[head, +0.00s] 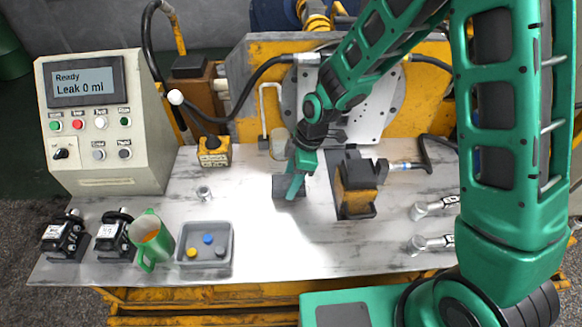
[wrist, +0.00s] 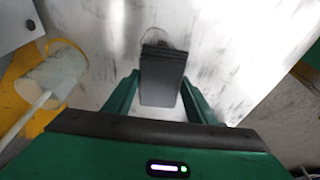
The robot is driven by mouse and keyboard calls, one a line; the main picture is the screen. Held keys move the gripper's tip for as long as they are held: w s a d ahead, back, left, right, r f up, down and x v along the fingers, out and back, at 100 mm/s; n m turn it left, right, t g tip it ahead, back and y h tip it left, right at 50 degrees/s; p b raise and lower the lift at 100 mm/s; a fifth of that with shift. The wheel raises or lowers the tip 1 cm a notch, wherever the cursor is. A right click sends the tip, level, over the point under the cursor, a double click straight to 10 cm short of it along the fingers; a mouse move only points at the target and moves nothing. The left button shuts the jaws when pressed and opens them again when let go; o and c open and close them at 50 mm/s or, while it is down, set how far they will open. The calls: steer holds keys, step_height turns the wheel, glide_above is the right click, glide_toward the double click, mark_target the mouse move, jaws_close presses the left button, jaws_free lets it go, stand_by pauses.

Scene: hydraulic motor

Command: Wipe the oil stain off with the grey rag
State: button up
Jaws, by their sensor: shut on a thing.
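The grey rag (head: 279,186) is a dark grey folded pad at the middle of the metal bench top. My gripper (head: 295,186) points down at it, and its green fingers are shut on the rag. In the wrist view the rag (wrist: 162,78) sits between the two fingers (wrist: 160,92), with its far end at the bench surface. I cannot tell whether it presses on the bench. A faint thin dark outline (wrist: 178,42) shows just beyond the rag, and grey smudges cover the bench around it. I cannot tell for sure which mark is the oil stain; the rag hides part of the surface.
A black and yellow block (head: 356,187) stands close right of my gripper. A pale jar (head: 278,145) with a bent pipe is behind. A grey tray (head: 204,262), a green mug (head: 150,241) and a control box (head: 105,122) are left. The bench front centre is clear.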

mark_target(311, 194)
step_height(311, 194, down, 3)
steer(key=shift+r, duration=0.1)
steer(key=shift+d, duration=0.1)
steer(key=d, duration=0.5)
steer(key=shift+c, duration=0.4)
steer(key=shift+d+f, duration=0.2)
steer(key=shift+f, duration=0.1)
steer(key=shift+d+r, duration=0.1)
steer(key=shift+d, duration=0.8)
steer(key=shift+a, duration=1.25)
steer(key=shift+a+r, duration=0.15)
steer(key=shift+a, duration=1.05)
steer(key=shift+s+a, duration=0.1)
steer(key=shift+a, duration=1.35)
steer(key=shift+a+r+v, duration=0.1)
steer(key=shift+a+v, duration=0.15)
steer(key=shift+v, duration=1)
steer(key=shift+a+r+v, duration=0.1)
steer(key=shift+a+v, duration=0.15)
steer(key=shift+v, duration=1)
steer(key=shift+a+v, duration=0.3)
steer(key=shift+v, duration=0.95)
